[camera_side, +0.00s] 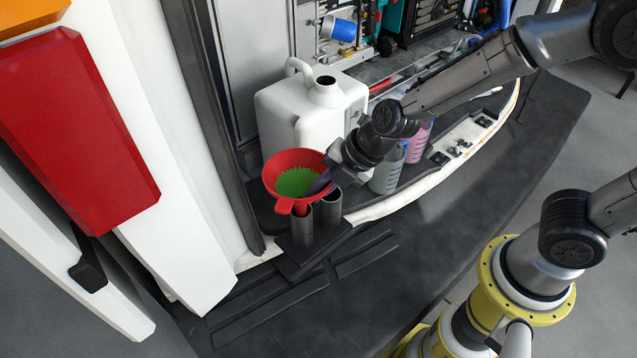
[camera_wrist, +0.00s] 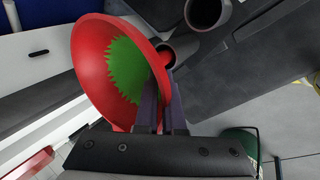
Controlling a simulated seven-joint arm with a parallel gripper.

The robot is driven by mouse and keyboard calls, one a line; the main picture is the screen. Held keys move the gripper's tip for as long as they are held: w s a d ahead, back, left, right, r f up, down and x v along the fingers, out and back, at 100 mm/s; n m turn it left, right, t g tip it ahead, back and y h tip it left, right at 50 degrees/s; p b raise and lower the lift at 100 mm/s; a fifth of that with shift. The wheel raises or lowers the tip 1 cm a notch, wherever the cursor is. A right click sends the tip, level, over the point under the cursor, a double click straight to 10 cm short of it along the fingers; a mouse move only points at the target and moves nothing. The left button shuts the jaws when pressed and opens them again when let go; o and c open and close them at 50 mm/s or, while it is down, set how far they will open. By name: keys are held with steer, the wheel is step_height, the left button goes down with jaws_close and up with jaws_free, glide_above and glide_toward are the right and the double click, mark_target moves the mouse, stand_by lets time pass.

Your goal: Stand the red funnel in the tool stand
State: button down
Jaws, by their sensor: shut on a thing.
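The red funnel (camera_side: 288,160) has a wide bowl with a green jagged-edged inside and a small tab on its near side. My gripper (camera_side: 320,183) comes from the right and is shut on the funnel's bowl wall. The tool stand (camera_side: 301,230) has two dark upright tubes on a dark base. The funnel is over the left tube, with red showing at that tube's mouth; how deep the spout sits is hidden. In the wrist view the funnel (camera_wrist: 88,62) appears tilted, with my fingers (camera_wrist: 160,105) at its wall and the tube mouths (camera_wrist: 180,47) behind it.
A white jerrycan (camera_side: 300,110) stands right behind the funnel. Bottles with grey-green (camera_side: 386,172) and pink (camera_side: 418,140) contents stand to the right. A white upright panel (camera_side: 180,160) is at the left. The dark floor in front of the stand is clear.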

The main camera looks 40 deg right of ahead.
steer(key=shift+f, duration=1.95)
steer(key=c, duration=0.9)
jaws_free()
steer(key=shift+c, duration=0.2)
steer(key=shift+r, duration=3)
